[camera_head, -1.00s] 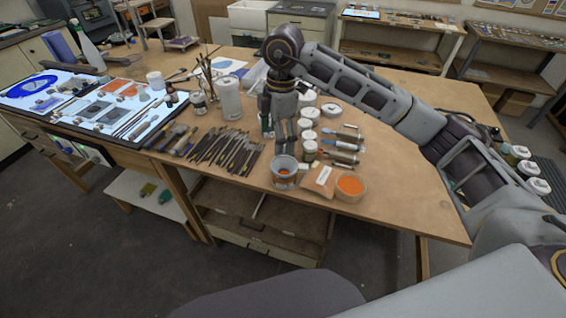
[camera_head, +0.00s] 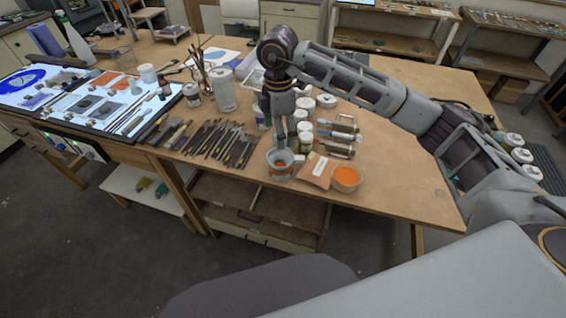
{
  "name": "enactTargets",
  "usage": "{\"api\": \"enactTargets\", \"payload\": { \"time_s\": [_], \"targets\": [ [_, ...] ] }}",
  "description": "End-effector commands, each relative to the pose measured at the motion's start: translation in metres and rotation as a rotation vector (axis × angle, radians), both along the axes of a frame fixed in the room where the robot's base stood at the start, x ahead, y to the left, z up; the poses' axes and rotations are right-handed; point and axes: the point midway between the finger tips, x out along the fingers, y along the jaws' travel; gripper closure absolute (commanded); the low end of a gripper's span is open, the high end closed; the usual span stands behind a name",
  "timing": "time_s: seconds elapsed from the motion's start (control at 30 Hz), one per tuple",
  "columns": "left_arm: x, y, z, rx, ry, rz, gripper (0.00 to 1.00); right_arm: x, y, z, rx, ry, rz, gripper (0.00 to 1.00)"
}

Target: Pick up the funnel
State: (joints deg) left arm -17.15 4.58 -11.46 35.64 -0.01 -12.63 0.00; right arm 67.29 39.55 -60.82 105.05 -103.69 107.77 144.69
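My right gripper (camera_head: 284,146) points straight down at the front of the wooden table. My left gripper is not in view.
An orange packet (camera_head: 316,172) and a bowl of orange powder (camera_head: 346,178) lie right of the vessel. White-lidded jars (camera_head: 304,127) stand close beside the gripper. Many brushes and tools (camera_head: 222,143) lie to the left. The table's right part (camera_head: 410,170) is clear.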

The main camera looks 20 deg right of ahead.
Motion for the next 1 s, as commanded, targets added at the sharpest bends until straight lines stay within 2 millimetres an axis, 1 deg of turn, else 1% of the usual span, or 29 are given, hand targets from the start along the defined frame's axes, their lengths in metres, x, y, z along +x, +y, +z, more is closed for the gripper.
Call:
{"api": "enactTargets", "payload": {
  "time_s": [0.2,0.3,0.4,0.53,0.87,1.0],
  "targets": [
    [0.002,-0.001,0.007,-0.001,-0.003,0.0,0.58,0.0,-0.001,-0.028,-0.001,0.002,0.0,0.22],
    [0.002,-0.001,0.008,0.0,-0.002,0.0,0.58,0.0,0.0,-0.039,0.0,0.001,0.0,0.22],
    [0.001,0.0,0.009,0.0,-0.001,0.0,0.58,0.0,0.0,-0.046,0.0,0.0,0.001,0.22],
    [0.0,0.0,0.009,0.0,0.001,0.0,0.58,0.0,0.0,-0.049,0.0,-0.002,0.001,0.22],
    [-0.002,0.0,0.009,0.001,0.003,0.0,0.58,0.0,-0.001,-0.05,0.0,-0.001,0.0,0.22],
    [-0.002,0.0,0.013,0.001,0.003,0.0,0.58,0.0,-0.003,-0.056,-0.001,0.001,0.0,0.22]
  ]
}}
